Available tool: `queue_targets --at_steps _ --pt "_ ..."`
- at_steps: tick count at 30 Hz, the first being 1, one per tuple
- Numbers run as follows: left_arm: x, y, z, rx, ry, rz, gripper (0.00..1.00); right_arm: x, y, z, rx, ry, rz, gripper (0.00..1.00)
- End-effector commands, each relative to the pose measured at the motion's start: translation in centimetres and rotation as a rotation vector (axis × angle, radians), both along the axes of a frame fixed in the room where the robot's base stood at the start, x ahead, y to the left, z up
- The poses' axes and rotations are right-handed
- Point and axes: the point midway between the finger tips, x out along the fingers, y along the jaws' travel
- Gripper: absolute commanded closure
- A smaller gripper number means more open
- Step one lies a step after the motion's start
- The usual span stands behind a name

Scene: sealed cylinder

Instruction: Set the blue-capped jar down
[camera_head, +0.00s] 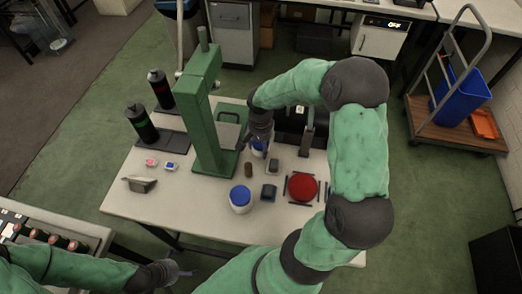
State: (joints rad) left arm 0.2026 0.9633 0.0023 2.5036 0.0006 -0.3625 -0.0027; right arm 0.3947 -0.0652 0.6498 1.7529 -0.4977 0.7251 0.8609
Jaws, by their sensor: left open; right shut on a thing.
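My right gripper (260,138) points down beside the green press-like stand (202,110). It is shut on a small white jar (259,152) with some blue showing at its top; the gripper hides much of it. I cannot tell whether this jar touches the table. Another white jar with a blue cap (240,197) stands upright on the white table (180,205), nearer the front edge and apart from both grippers. My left gripper (180,274) is open and empty, low in the view, in front of the table.
A red round lid or dish (302,187) lies among dark bars at the right. Small dark and brown pieces (248,170) stand near the jars. Two dark bottles (141,123) stand at the left.

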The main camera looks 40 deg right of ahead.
Motion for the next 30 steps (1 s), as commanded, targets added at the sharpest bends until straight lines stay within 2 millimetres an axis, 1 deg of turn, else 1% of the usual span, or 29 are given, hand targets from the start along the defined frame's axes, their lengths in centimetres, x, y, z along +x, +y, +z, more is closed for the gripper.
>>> queue_targets --at_steps 1,4,12,17,18,19,20,30 --pt "0.0 0.0 -0.8 0.000 0.000 0.000 0.00 -0.2 0.1 -1.3 0.002 0.004 0.001 0.75" --pt "0.0 0.0 -1.3 0.000 0.000 0.000 0.00 -0.2 0.1 -2.5 0.001 0.003 0.000 0.75" --pt "0.0 0.0 -1.2 0.000 0.000 0.000 0.00 -0.1 0.0 -2.5 0.001 0.002 0.000 0.75" --pt "0.0 0.0 -1.6 0.000 0.000 0.000 0.00 -0.1 0.1 -2.9 0.001 0.002 0.000 0.75" --pt "0.0 0.0 -1.5 0.000 0.000 0.000 0.00 -0.2 0.1 -2.8 0.001 0.002 0.000 0.28" --pt "0.0 0.0 -1.5 0.000 0.000 0.000 0.00 -0.2 0.1 -2.8 0.001 0.002 0.000 0.20" --pt "0.0 0.0 -1.5 0.000 0.000 0.000 0.00 -0.2 0.1 -2.8 0.001 0.002 0.000 0.16" --pt "0.0 0.0 -1.4 0.000 0.000 0.000 0.00 -0.2 0.1 -2.7 0.001 0.002 0.000 0.16"
